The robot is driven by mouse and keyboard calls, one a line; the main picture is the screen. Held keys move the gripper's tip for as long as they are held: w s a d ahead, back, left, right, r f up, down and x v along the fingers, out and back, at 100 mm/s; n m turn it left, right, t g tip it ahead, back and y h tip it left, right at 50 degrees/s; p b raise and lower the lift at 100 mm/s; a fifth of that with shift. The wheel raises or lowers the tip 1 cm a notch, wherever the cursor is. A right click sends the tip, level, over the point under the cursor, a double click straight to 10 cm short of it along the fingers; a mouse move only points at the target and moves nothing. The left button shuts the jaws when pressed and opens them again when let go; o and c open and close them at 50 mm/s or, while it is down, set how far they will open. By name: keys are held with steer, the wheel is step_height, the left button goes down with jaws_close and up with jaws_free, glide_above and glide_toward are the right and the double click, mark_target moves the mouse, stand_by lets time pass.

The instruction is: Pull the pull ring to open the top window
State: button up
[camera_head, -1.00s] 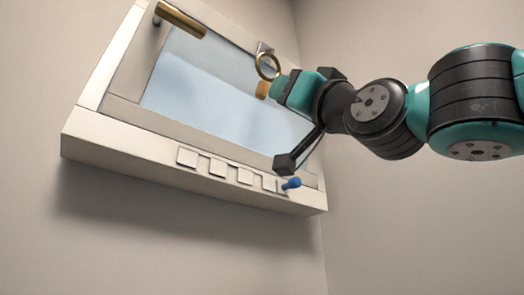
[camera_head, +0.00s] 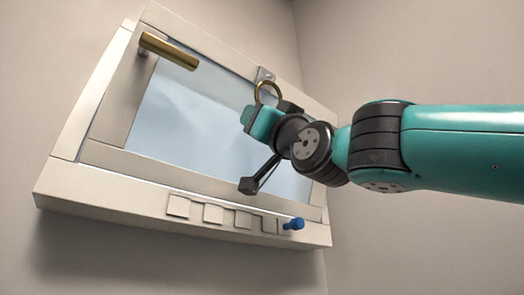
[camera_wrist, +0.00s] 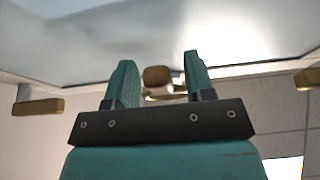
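The top window (camera_head: 200,115) is a pale pane in a white frame, high on the wall and seen from below. The brass pull ring (camera_head: 268,92) hangs from a small grey bracket at its right part. My gripper (camera_head: 249,118) is at the ring's lower left, in front of the pane. In the wrist view its two teal fingers (camera_wrist: 160,62) are open, one on each side of a tan, rounded grip (camera_wrist: 157,77) with brass beside it. A gap shows on the grip's right; the left finger is very close to it.
A brass bar handle (camera_head: 168,51) sits at the window's upper left. Several square plates (camera_head: 213,213) and a blue knob (camera_head: 294,224) are on the lower frame ledge. Bare wall lies below and right.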

jaws_close()
steer(key=shift+w+a+f+b, duration=0.15)
steer(key=shift+w+f+b, duration=0.05)
steer(key=shift+f+b, duration=0.45)
steer(key=shift+w+a+f+b, duration=0.1)
steer(key=shift+w+f+b, duration=0.1)
steer(key=shift+f+b, duration=0.45)
steer(key=shift+r, duration=0.2)
steer(key=shift+o, duration=0.2)
jaws_free()
steer(key=b+v, duration=1.5)
steer(key=v, duration=0.2)
steer(key=shift+f+b, duration=0.2)
steer(key=shift+b, duration=0.1)
